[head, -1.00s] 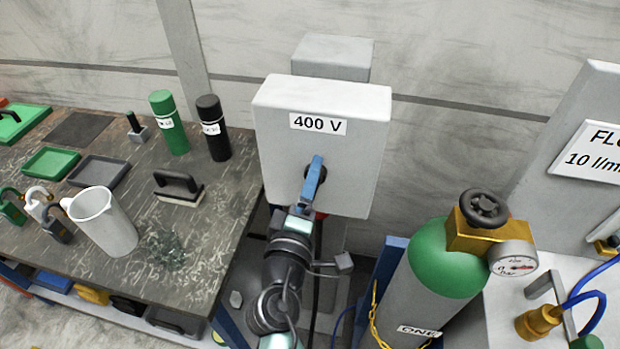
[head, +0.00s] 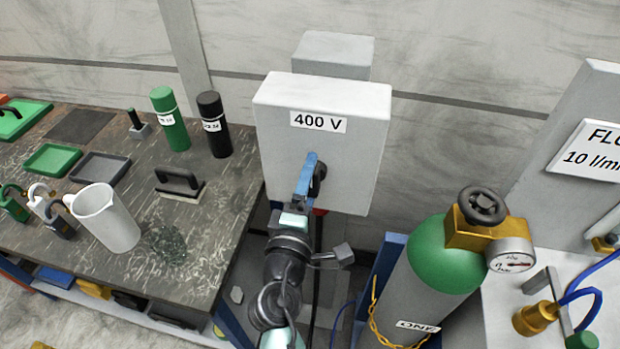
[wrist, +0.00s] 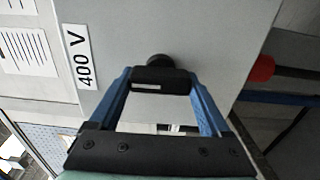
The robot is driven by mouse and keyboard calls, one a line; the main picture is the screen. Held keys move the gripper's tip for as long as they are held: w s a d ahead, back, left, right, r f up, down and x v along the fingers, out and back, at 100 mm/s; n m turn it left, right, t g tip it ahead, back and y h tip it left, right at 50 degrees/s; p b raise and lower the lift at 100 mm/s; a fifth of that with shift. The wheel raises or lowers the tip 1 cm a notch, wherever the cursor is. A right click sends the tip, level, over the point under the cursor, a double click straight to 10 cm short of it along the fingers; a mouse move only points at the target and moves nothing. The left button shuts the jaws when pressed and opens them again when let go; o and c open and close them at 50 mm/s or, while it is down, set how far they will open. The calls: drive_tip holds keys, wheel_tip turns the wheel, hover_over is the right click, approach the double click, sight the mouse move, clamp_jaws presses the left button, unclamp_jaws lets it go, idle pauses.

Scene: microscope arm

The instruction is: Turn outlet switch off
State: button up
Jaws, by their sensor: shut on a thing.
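A grey box labelled 400 V (head: 350,115) stands at the middle of the head view. Its front carries a black switch knob (head: 321,180), partly hidden by my gripper. My gripper (head: 310,162) has blue fingers and reaches up to the knob from below in the head view. In the wrist view, the switch's black handle (wrist: 162,80), with a white mark, lies across between the fingertips of my gripper (wrist: 160,77). The fingers are shut on this handle, one at each end. The rest of the switch is mostly hidden behind the handle.
A green gas cylinder (head: 445,255) with a gauge stands close to the right of my arm. A dark workbench (head: 215,215) with a jug (head: 105,217), a brush (head: 180,183) and two bottles is on the left. A red knob (wrist: 262,68) sticks out beside the box.

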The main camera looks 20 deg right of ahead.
drive_tip(key=o, duration=1.2)
drive_tip(key=shift+s+a, duration=0.1)
drive_tip(key=shift+b+v, duration=1.5)
drive_tip(key=shift+v, duration=4.9)
